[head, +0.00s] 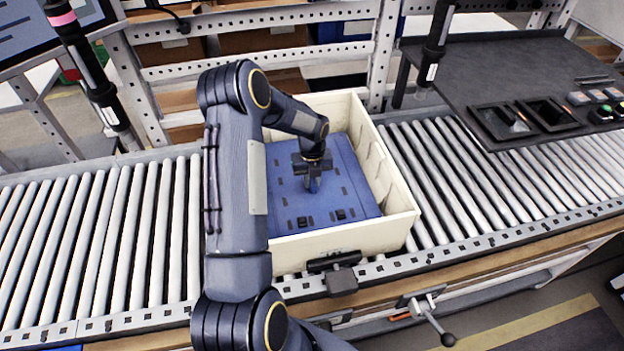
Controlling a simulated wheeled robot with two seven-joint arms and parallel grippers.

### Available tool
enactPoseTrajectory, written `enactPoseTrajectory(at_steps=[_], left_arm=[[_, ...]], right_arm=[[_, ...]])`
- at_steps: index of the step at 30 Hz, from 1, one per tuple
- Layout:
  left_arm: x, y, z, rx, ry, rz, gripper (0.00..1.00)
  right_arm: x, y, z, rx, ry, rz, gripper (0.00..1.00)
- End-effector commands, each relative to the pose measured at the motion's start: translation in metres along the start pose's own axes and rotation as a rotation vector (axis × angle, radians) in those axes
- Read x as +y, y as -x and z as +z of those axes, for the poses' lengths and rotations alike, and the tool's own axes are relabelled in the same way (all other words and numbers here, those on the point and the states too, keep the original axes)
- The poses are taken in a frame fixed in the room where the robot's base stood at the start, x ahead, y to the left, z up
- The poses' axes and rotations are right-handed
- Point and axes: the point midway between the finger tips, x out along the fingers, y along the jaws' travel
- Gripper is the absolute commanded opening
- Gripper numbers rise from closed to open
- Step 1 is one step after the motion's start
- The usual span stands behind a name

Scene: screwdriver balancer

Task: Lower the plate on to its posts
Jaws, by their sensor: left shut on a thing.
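A blue plate (283,190) with several dark slots lies level inside a cream crate (365,226) on the roller conveyor. Two small black pieces show near its front edge; I cannot tell if these are posts. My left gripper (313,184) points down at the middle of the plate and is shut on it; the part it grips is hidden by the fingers. My left arm covers the left side of the crate and part of the plate. I cannot tell whether the plate touches what is under it. My right gripper is not in view.
Roller conveyor (100,240) runs free on both sides of the crate. A black clamp (335,268) sits at the crate's front. Dark hanging tools (90,75) are at left and right (435,50). A dark side table (510,75) stands back right.

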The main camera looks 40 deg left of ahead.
Motion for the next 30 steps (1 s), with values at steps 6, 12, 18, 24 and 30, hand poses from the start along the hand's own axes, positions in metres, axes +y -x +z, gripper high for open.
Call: enactPoseTrajectory(at_steps=[6,12,18,24,30], left_arm=[[-0.0005,-0.0012,0.0005,-0.002,0.000,-0.001,0.00],[-0.0004,-0.0006,0.0008,-0.002,0.000,-0.001,0.00],[-0.0007,-0.0009,0.0013,-0.004,0.001,-0.002,0.00],[-0.0008,-0.0003,0.0018,-0.005,0.001,-0.003,0.00],[-0.0006,-0.0010,0.0014,-0.004,0.001,-0.002,0.38]], right_arm=[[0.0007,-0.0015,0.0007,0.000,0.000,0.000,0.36],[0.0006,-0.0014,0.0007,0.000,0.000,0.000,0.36],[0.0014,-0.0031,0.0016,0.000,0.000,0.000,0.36],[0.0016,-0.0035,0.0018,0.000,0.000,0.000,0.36],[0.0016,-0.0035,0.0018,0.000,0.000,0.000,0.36]])
